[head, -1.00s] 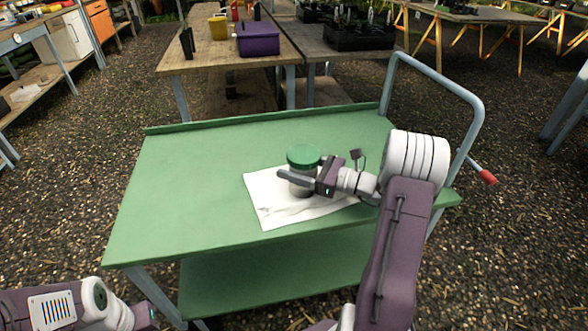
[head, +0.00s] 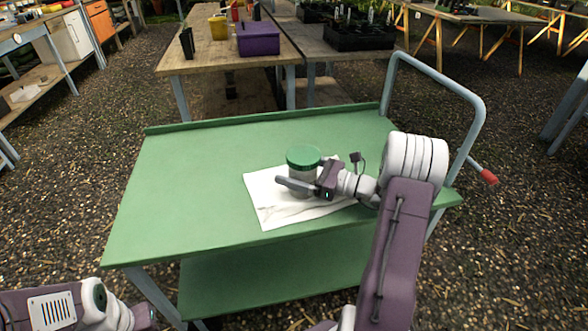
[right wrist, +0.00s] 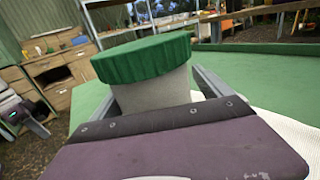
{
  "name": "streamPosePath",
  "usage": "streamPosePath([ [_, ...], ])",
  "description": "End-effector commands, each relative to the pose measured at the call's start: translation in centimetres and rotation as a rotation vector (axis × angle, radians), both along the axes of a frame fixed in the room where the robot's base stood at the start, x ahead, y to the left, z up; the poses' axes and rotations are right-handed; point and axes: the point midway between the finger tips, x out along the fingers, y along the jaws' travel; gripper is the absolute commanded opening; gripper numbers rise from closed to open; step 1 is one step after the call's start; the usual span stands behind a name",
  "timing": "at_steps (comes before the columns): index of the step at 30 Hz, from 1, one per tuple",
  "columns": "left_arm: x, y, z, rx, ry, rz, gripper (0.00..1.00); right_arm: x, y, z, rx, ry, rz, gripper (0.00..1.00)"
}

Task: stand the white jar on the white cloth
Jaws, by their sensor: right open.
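The white jar (head: 298,175) with a green lid (head: 303,157) stands upright on the white cloth (head: 268,205), which lies flat on the green cart top. My right gripper (head: 287,184) is open around the jar's body, with a finger showing in front of it. In the right wrist view the jar (right wrist: 155,92) sits between the open fingers, its lid above them, and a gap shows beside the right finger (right wrist: 212,82). The jar's base is partly hidden. My left gripper (head: 146,316) is low at the left, away from the cart top, and its jaws are not clear.
The green cart top (head: 200,180) is bare to the left of the cloth. The cart's grey handle (head: 440,75) rises at the right. A wooden table with a purple bin (head: 258,39) stands behind the cart.

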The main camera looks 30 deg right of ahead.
Motion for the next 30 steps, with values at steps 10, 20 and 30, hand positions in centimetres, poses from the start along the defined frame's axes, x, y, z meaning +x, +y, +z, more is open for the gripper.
streamPosePath([
  [10,0.0,0.0,3.1,0.0,0.0,0.0,0.0,-5.5,-4.8,1.5,0.002,-0.001,-0.007,0.89],
  [20,0.0,0.0,4.1,0.0,0.0,0.0,0.0,-9.1,-7.8,1.2,0.0,-0.003,-0.001,0.89],
  [30,0.0,0.0,4.1,0.0,0.0,0.0,0.0,-9.1,-7.8,1.1,0.0,-0.003,0.0,0.89],
])
